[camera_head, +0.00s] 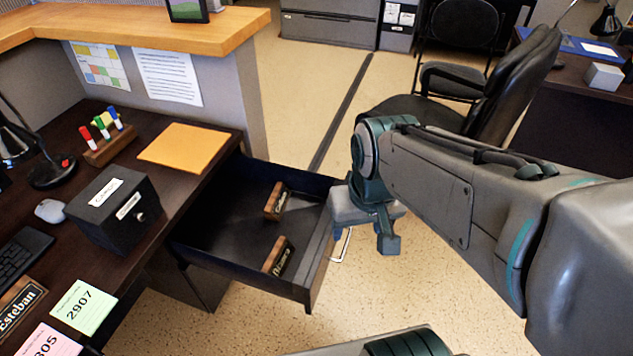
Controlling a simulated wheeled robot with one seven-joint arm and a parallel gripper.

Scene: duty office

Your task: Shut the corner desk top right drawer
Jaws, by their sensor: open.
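The corner desk top right drawer (225,225) is pulled well out from under the dark desk top (190,190). It is dark inside and holds two wooden nameplates, one toward the back (275,202) and one toward the front (278,256). A thin metal handle (346,246) shows at the drawer's outer front. My gripper (365,228) is open, just outside the drawer front at its right side, close to the handle. The arm hides part of the front, and I cannot tell whether the gripper touches it.
A black box (112,208), an orange envelope (183,148), a marker holder (107,147) and a mouse (50,211) are on the desk. A black office chair (480,90) stands behind my arm. The speckled floor (215,325) is clear below the drawer.

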